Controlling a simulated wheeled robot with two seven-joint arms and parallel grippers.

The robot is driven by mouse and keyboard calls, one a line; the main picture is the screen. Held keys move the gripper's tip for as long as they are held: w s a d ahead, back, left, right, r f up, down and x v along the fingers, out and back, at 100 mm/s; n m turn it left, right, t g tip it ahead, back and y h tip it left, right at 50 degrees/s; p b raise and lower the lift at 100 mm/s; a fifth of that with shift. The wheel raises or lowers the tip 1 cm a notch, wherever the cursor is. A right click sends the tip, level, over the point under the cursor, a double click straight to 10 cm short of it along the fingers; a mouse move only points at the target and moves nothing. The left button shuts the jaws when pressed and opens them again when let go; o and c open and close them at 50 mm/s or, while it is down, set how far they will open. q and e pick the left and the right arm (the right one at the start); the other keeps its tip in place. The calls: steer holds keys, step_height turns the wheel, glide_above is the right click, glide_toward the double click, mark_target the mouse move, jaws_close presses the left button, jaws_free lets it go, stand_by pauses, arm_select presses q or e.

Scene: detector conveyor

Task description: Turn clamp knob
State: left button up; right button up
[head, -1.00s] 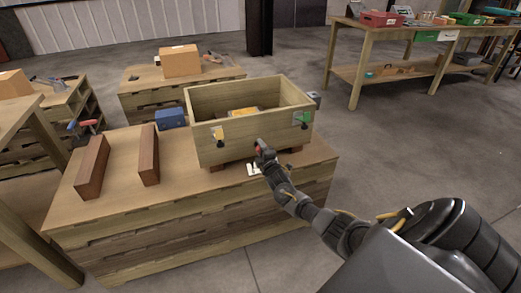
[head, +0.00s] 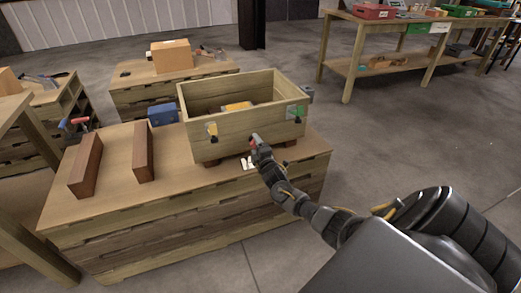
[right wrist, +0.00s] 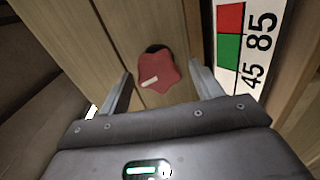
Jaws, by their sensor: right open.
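The red clamp knob (right wrist: 158,72) is on the wooden front face of the box, with a pale mark on it, in the right wrist view. A bit of red shows at the gripper in the head view (head: 253,138). My right gripper (right wrist: 158,82) is open, one finger to each side of the knob; whether either finger touches it I cannot tell. In the head view my right gripper (head: 259,146) is at the front of the wooden box (head: 240,128). A label with red and green fields and the numbers 45 and 85 (right wrist: 247,45) is right of the knob. My left gripper is not in view.
The box stands on a wooden bench (head: 215,185). Two brown wooden blocks (head: 86,165) (head: 143,152) and a blue case (head: 163,114) are left of it. A yellow-handled clamp (head: 212,131) and a green part (head: 295,113) sit on the box front. Open floor lies right.

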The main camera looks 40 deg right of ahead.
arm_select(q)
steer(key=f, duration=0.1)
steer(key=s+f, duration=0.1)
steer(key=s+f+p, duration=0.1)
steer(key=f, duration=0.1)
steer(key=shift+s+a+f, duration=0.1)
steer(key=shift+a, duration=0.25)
arm_select(e)
steer(key=v, duration=0.9)
steer(key=w+d+m+b, duration=0.1)
steer(key=w+m+b, duration=0.1)
steer(key=w+m, duration=0.1)
steer(key=w+d+m+b, duration=0.1)
steer(key=w+m, duration=0.2)
steer(key=m, duration=0.3)
steer(key=w+d+m+b, duration=0.1)
steer(key=w+m+b, duration=0.1)
steer(key=m, duration=0.3)
steer(key=shift+w+d+f+b, duration=0.1)
steer(key=shift+w+d+b, duration=0.25)
steer(key=shift+w, duration=0.15)
steer(key=shift+w+d, duration=0.15)
steer(key=shift+w, duration=0.25)
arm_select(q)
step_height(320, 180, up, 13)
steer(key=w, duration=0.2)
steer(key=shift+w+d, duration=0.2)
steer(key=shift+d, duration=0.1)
